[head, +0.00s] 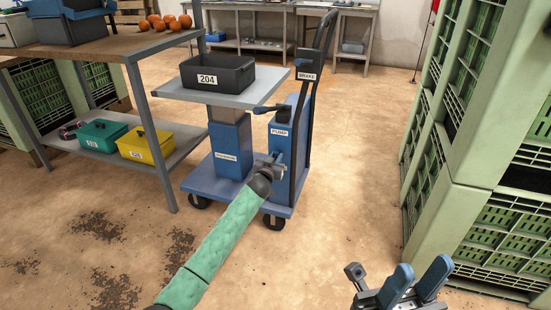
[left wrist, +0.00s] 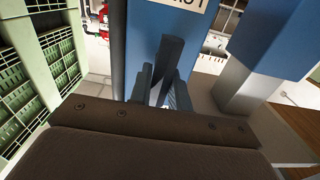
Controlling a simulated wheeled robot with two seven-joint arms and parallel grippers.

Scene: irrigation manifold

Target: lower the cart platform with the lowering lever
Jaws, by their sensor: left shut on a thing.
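The cart (head: 238,185) is blue, with a grey platform (head: 222,97) raised on a column (head: 229,145). A box labelled PUMP (head: 281,131) stands at the right of the column. My left gripper (head: 270,160) is at the front of this box, low down; its fingers are hard to make out there. In the left wrist view, my left gripper (left wrist: 160,92) is shut on a dark lever (left wrist: 171,55) in front of a blue face. The lever's lower end is hidden by the gripper. My right gripper (head: 420,275) is open and empty at the lower right, away from the cart.
A dark bin labelled 204 (head: 218,74) rests on the platform. Another lever (head: 270,108) sticks out left above the PUMP label. A workbench (head: 118,47) stands left, with green crates (head: 490,150) stacked at right.

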